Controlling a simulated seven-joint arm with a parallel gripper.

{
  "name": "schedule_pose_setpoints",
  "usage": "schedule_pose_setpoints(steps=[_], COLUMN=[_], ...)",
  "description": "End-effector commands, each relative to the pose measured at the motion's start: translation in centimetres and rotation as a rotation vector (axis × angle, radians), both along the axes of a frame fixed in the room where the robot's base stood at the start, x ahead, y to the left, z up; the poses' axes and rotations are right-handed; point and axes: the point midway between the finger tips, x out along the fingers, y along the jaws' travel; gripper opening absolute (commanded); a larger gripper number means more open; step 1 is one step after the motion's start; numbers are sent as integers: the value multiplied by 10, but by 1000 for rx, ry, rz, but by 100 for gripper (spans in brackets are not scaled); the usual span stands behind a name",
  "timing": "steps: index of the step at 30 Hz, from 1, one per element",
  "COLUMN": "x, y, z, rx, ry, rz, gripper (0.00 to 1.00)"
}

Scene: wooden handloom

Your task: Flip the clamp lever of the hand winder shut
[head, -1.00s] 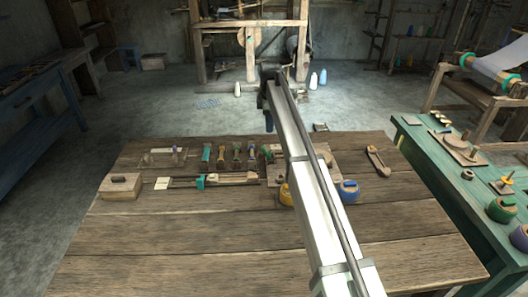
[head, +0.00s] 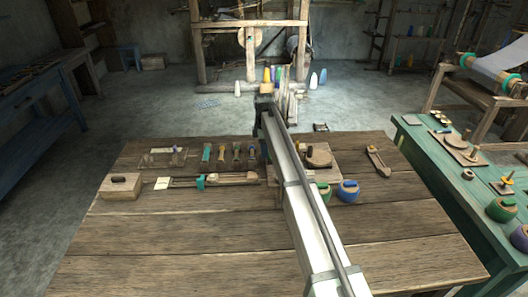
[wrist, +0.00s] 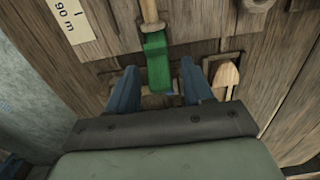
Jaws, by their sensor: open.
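In the head view, a board with a round wooden disc (head: 319,155) stands at the back right of the table, partly behind my arm; it may be the hand winder. My gripper's fingers are hidden there. In the wrist view, my gripper (wrist: 157,82) is open, its two blue fingers apart on either side of a green block (wrist: 157,62) on a wooden rod. I cannot tell whether they touch it. A pale wooden paddle-shaped piece (wrist: 227,78) lies just right of the right finger. I cannot tell for sure which piece is the clamp lever.
A "90 m" card (wrist: 75,18) lies at upper left in the wrist view. The front of the table (head: 160,245) is clear.

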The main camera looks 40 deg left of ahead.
Motion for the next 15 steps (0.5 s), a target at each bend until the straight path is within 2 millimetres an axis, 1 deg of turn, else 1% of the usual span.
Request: schedule_pose_setpoints(steps=[3, 6, 15], x=[0, 0, 0], y=[0, 0, 0], z=[-10, -15, -16], rx=[1, 1, 1], ry=[-1, -1, -1], rz=[0, 0, 0], gripper=[51, 51, 51])
